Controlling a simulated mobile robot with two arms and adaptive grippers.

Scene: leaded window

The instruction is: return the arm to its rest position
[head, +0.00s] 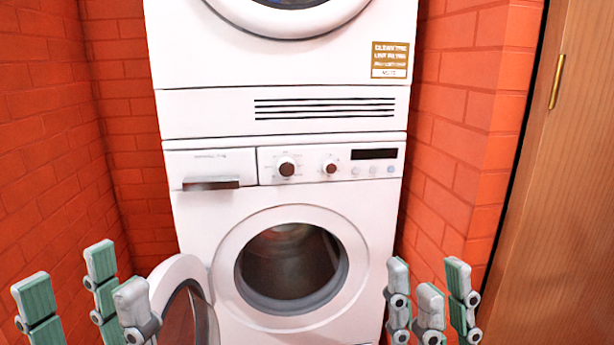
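My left gripper (88,295) is at the lower left, its grey and green fingers pointing up and spread apart with nothing between them. Its rightmost finger overlaps the edge of the swung-open round washer door (184,275) in the picture; I cannot tell whether they touch. My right gripper (432,297) is at the lower right, in front of the washer's right edge and the brick wall. Its fingers also point up, stand apart and hold nothing. The arms behind both grippers are out of view.
A white front-loading washer (215,225) stands ahead with its drum opening (290,262) uncovered. A white dryer (200,60) is stacked above it. Orange brick walls (45,130) close in both sides. A wooden door (575,200) with a brass handle (557,82) is at the right.

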